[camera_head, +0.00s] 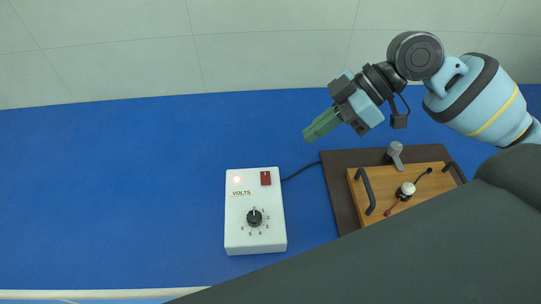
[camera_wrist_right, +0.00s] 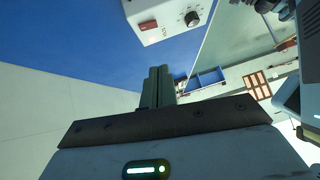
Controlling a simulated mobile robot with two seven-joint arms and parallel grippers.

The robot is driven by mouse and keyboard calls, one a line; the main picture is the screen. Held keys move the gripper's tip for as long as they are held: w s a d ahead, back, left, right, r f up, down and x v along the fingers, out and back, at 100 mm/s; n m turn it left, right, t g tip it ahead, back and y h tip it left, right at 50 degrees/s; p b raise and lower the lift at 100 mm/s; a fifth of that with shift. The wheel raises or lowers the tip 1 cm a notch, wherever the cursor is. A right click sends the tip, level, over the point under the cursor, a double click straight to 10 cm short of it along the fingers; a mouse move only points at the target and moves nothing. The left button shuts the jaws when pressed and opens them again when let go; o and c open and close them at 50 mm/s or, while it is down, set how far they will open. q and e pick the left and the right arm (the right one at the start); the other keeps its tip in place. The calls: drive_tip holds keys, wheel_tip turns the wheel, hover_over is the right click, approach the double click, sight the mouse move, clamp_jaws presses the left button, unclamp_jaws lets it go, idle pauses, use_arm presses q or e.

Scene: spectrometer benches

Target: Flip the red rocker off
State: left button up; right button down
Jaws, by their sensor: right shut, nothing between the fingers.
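The red rocker (camera_head: 265,178) sits at the upper right of the white VOLTS box (camera_head: 235,232) on the blue bench. It also shows in the right wrist view (camera_wrist_right: 148,25), near the top. A small lamp (camera_head: 236,180) at the box's upper left glows pinkish. A black dial knob (camera_head: 254,217) sits lower on the box. My right gripper (camera_head: 308,136) is shut and empty, above and to the right of the rocker, apart from the box. Its green fingers (camera_wrist_right: 159,82) lie together in the right wrist view. My left gripper is not in view.
A dark board (camera_head: 340,195) with a wooden tray (camera_head: 378,177) stands right of the box. The tray has black handles and a white-topped part (camera_head: 408,188). A black cable (camera_head: 302,170) runs from the box to the board. The blue bench (camera_head: 110,200) left of the box is clear.

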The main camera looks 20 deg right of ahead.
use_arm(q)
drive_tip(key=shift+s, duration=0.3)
use_arm(e)
drive_tip(key=shift+s, duration=0.15)
drive_tip(key=shift+a, duration=0.1)
hover_over(264, 184)
drive_tip(key=d, duration=0.3)
drive_tip(key=f, duration=0.6)
drive_tip(key=shift+d+f, duration=0.2)
drive_tip(key=f, duration=0.3)
drive_tip(key=shift+s+a+f, duration=0.15)
drive_tip(key=shift+a+f, duration=0.05)
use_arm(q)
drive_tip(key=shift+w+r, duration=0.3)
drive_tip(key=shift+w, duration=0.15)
use_arm(e)
drive_tip(key=shift+f, duration=0.55)
